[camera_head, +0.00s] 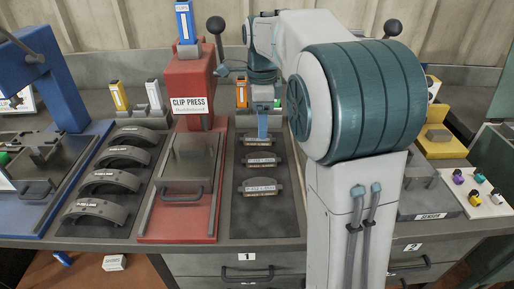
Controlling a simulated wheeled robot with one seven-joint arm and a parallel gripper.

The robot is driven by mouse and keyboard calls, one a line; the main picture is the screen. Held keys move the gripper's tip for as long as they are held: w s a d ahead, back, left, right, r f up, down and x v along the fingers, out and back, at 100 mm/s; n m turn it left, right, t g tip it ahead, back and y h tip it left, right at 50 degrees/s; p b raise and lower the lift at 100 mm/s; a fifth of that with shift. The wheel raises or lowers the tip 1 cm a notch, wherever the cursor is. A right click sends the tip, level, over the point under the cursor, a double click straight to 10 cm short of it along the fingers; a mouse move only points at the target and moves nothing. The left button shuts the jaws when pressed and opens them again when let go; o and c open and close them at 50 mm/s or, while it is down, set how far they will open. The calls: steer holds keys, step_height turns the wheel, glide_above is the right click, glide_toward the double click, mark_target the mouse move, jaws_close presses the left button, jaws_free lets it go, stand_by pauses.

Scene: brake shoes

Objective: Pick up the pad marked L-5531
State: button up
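Three dark pads with pale label strips lie in a column on a dark tray (265,222) right of the red press. They are the far pad (257,142), the middle pad (262,161) and the near pad (260,187). The labels are too small to read, so I cannot tell which is L-5531. My gripper (262,136) points down at the far pad, its blue tip at or just above that pad. I cannot tell whether it touches the pad, or whether its fingers are open or shut.
The red clip press (189,95) stands just left of the tray. Several curved brake shoes (113,181) lie on another tray further left, beside a blue machine (50,85). My arm hides the bench to the right of the pads. A sensor block (430,205) stands further right.

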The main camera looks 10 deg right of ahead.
mark_target(261, 157)
step_height(261, 157, down, 12)
steer(key=shift+w+b, duration=0.1)
steer(key=shift+b, duration=1)
steer(key=c, duration=1.2)
steer(key=shift+r, duration=0.15)
steer(key=shift+c, duration=0.2)
